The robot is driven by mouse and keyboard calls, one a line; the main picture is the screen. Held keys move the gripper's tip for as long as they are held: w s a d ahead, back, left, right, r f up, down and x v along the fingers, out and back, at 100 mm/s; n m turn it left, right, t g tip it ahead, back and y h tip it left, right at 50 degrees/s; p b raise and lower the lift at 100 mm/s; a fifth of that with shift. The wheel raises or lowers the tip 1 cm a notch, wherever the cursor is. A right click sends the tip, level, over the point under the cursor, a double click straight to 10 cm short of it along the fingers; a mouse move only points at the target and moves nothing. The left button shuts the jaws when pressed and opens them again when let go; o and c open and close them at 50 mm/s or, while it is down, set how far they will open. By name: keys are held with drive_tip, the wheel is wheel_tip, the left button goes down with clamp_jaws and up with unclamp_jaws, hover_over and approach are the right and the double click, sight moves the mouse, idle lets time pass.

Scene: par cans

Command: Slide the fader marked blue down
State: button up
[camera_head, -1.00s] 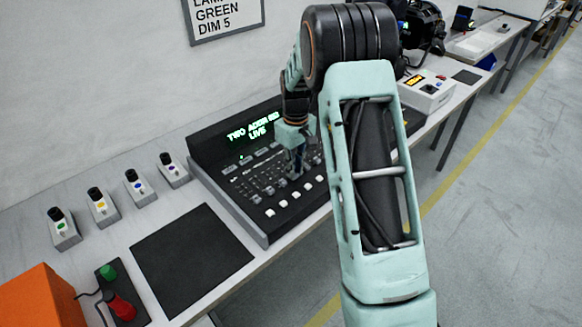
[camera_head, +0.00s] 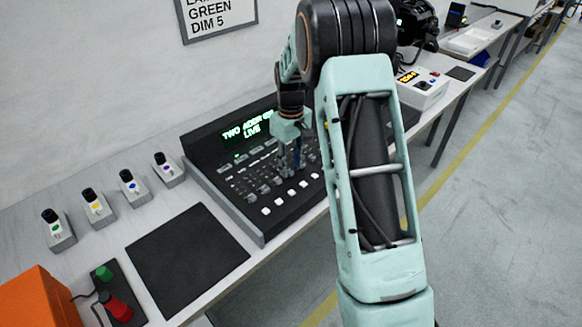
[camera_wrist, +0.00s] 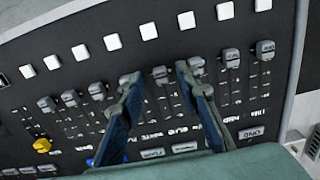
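The lighting console (camera_head: 215,190) has a row of small grey faders and a row of white square buttons along its front edge. My gripper (camera_head: 291,170) is over the fader area, pointing down. In the wrist view my gripper (camera_wrist: 158,74) has two blue fingers apart, with nothing held. A grey fader cap (camera_wrist: 160,72) shows in the gap between the fingertips. Other caps lie close behind each fingertip. The fader labels appear upside down and too small to read surely; I cannot tell for certain which is marked blue. Whether the fingertips touch the panel is unclear.
Several small switch boxes (camera_head: 130,186) stand left of the console. A black mat (camera_head: 187,250), a button box (camera_head: 116,292) and an orange box (camera_head: 38,298) lie at the front left. A white box (camera_head: 420,88) stands beyond the console. The wall is behind.

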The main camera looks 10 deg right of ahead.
sight(291, 172)
wheel_tip(291, 172, up, 11)
drive_tip(key=shift+f, duration=0.2)
idle(0.4)
